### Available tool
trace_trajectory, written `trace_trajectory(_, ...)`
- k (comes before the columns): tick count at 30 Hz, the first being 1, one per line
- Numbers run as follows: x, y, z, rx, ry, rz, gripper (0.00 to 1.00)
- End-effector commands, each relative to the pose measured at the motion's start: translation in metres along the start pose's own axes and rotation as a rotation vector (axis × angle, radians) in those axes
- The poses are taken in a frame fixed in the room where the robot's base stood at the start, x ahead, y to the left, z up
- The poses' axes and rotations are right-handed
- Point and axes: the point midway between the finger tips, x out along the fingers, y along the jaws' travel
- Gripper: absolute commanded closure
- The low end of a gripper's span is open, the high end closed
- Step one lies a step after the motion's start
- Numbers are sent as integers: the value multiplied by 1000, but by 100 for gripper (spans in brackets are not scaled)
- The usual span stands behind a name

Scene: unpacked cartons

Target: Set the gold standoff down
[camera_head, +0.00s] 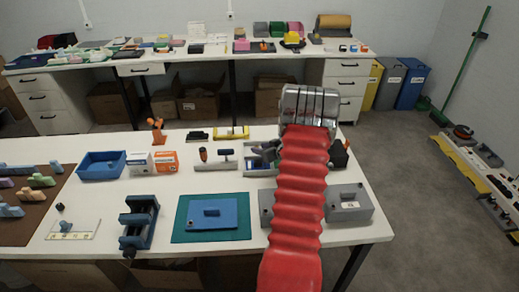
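I cannot make out the gold standoff anywhere in the head view. My arm, in a red ribbed sleeve, reaches up over the right part of the near table and ends in a shiny metal wrist. My gripper's fingers are hidden or cannot be told apart behind the wrist and sleeve, so I cannot see whether they hold anything. The near white table (157,203) is under the arm.
A blue tray (101,165), small boxes (166,161), a blue vise (139,222) and a green mat (183,233) with a blue block (213,212) stand left of my arm. A grey box (349,203) is to its right. Bare tabletop shows between them.

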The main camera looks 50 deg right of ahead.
Motion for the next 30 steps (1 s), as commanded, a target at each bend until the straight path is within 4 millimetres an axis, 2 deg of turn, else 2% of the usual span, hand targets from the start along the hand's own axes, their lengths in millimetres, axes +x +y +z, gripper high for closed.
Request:
trace_trajectory(12,-69,0,-1,-1,1,1,69)
trace_trajectory(18,-95,0,0,0,1,1,69)
trace_trajectory(22,-103,0,0,0,0,0,69)
trace_trajectory(30,-104,0,0,0,0,-1,69)
